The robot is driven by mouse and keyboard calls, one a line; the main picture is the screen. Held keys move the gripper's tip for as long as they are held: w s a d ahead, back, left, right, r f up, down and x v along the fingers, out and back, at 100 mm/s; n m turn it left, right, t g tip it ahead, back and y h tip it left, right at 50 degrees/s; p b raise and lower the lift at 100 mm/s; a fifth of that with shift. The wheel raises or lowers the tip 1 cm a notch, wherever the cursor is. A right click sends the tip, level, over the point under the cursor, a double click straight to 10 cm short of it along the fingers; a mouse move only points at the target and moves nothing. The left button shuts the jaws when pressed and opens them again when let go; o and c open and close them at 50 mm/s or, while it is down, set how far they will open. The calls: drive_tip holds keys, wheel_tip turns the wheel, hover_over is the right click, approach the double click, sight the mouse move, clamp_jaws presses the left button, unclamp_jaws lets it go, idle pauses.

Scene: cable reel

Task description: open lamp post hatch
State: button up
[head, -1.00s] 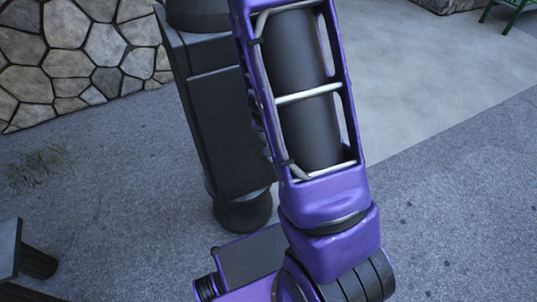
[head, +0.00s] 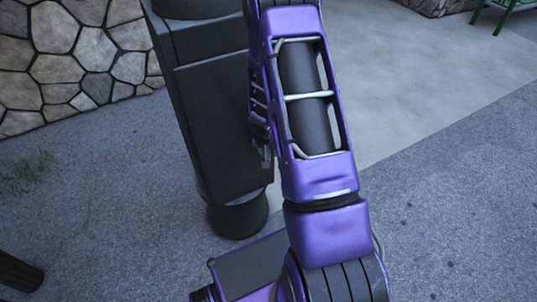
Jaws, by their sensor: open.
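The dark lamp post (head: 188,33) stands left of centre, partly behind my purple arm. Its hatch (head: 222,125) is the tall flat dark panel on the box-shaped lower part, and it looks closed and flush. The post's round foot (head: 240,218) rests on the ground. My gripper (head: 266,152) is only partly seen, at the right edge of the hatch beside my arm. It is open and nothing shows between its fingers. The arm hides the rest of it, and I cannot tell whether it touches the hatch.
A stone wall (head: 75,50) stands at the back left. A dark object (head: 18,272) lies at the lower left edge. A green metal frame (head: 497,15) is at the top right. The grey paving (head: 450,190) on the right is clear.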

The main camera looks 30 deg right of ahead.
drive_tip(key=shift+w+f, duration=0.1)
drive_tip(key=shift+f, duration=0.25)
clamp_jaws()
idle(1.2)
